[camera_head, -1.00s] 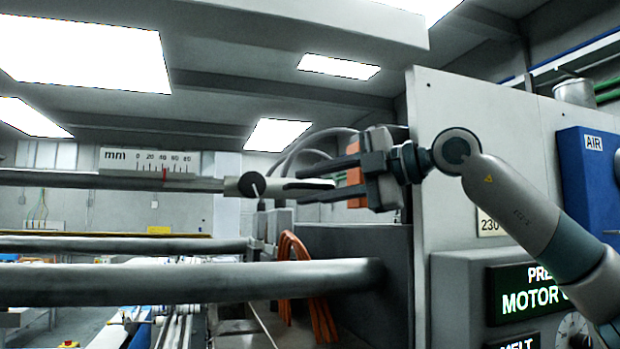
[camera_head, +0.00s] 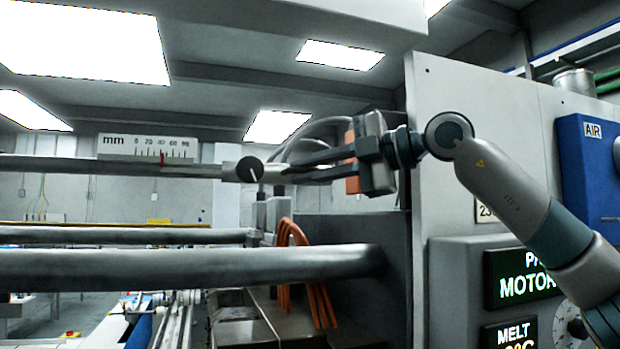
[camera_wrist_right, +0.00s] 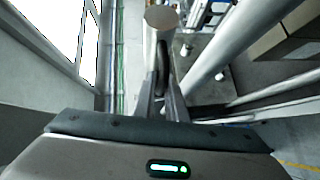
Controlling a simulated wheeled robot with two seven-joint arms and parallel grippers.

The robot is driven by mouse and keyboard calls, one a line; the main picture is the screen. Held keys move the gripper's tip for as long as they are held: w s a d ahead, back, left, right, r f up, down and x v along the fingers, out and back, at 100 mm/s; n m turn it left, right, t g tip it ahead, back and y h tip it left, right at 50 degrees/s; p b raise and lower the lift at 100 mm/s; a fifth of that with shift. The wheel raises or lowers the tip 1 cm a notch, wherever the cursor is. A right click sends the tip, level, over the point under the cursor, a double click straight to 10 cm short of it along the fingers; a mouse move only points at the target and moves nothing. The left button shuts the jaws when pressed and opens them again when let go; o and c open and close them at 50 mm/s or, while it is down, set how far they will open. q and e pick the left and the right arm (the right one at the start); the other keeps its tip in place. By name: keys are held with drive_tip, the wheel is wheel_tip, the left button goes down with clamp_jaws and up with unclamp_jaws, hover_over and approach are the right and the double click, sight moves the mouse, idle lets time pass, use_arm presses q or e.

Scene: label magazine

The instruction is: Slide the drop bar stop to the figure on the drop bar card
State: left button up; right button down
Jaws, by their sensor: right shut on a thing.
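The drop bar (camera_head: 90,166) runs across the left of the head view. A white mm scale (camera_head: 120,153) stands on it, with a red pointer (camera_head: 163,159) at about the 40 mark. In the wrist view the handle (camera_wrist_right: 162,65) runs between the fingers. I see no drop bar card. My left gripper is not in view.
Two more bars (camera_head: 150,268) run below the drop bar. Orange cables (camera_head: 288,235) hang below the gripper. A large grey machine panel (camera_head: 460,120) with a blue AIR box (camera_head: 590,180) and lit displays (camera_head: 515,277) stands at the right.

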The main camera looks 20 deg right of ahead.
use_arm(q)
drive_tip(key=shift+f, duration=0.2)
use_arm(e)
drive_tip(key=shift+a+f, duration=0.25)
drive_tip(key=shift+a, duration=0.05)
drive_tip(key=c, duration=1.8)
unclamp_jaws()
drive_tip(key=shift+c, duration=0.2)
drive_tip(key=shift+d+r, duration=0.1)
drive_tip(key=shift+r, duration=0.05)
use_arm(q)
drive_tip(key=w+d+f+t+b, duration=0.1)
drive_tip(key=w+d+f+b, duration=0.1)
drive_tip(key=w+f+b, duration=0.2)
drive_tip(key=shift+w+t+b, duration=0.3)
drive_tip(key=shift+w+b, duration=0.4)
drive_tip(key=shift+b, duration=0.05)
use_arm(e)
drive_tip(key=v, duration=1.7)
drive_tip(key=shift+s, duration=0.15)
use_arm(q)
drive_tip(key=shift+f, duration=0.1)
use_arm(e)
drive_tip(key=shift+r, duration=0.15)
